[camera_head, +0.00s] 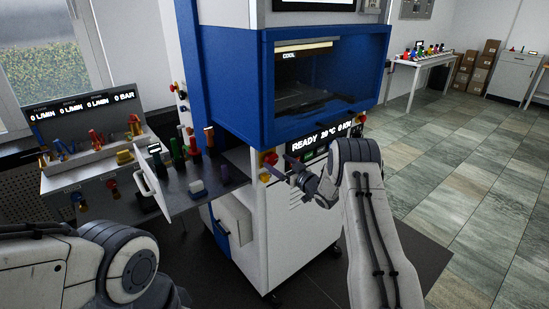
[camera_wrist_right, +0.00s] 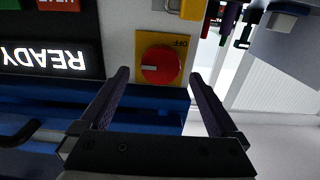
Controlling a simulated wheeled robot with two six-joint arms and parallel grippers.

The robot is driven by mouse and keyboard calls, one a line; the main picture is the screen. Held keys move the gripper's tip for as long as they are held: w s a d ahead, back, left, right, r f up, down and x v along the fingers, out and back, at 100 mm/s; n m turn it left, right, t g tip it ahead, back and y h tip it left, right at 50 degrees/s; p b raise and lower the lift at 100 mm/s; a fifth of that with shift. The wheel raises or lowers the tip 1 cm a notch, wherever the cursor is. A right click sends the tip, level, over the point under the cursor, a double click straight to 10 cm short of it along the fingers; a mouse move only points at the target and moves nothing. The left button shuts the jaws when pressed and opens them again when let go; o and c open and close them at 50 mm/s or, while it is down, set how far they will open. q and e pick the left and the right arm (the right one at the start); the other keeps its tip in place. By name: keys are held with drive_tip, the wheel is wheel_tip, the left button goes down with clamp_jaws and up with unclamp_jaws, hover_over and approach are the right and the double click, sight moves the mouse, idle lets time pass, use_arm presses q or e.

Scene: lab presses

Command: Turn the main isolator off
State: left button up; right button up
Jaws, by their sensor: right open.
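The main isolator is a round red knob (camera_wrist_right: 161,65) on a yellow square plate (camera_wrist_right: 180,46) marked OFF. The right wrist view shows it upside down. In the head view the red knob (camera_head: 270,158) is on the front of the blue and white press, beside the READY display. My right gripper (camera_head: 277,168) is in front of it. In the right wrist view my right gripper (camera_wrist_right: 158,78) is open, with one finger either side of the knob and nothing held. I cannot tell whether the fingers touch it. My left gripper is out of view; only my left arm shows.
The READY display (camera_wrist_right: 45,57) and green and red buttons are beside the isolator in the wrist view. A yellow part (camera_wrist_right: 192,9) is close to the plate. The tiled floor (camera_head: 470,170) at right is clear.

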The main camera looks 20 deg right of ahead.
drive_tip(key=shift+x, duration=1.35)
drive_tip(key=shift+c, duration=0.4)
drive_tip(key=c, duration=1.3)
drive_tip(key=shift+f+n+b, duration=0.15)
drive_tip(key=shift+n+b, duration=0.15)
drive_tip(key=shift+b, duration=0.2)
drive_tip(key=n+b, duration=0.2)
drive_tip(key=b, duration=0.2)
drive_tip(key=n+b, duration=0.3)
drive_tip(key=b, duration=0.2)
drive_tip(key=n+b, duration=0.3)
drive_tip(key=b, duration=0.1)
drive_tip(key=shift+a+f+b, duration=0.2)
drive_tip(key=shift+f+b, duration=0.1)
drive_tip(key=shift+f, duration=0.05)
drive_tip(key=n+b, duration=0.7)
drive_tip(key=b, duration=0.3)
drive_tip(key=shift+s+a+n+b, duration=0.1)
drive_tip(key=shift+n+b, duration=0.25)
drive_tip(key=shift+n, duration=0.05)
drive_tip(key=shift+r+n+b, duration=0.1)
drive_tip(key=shift+n+b, duration=0.7)
drive_tip(key=shift+b, duration=0.05)
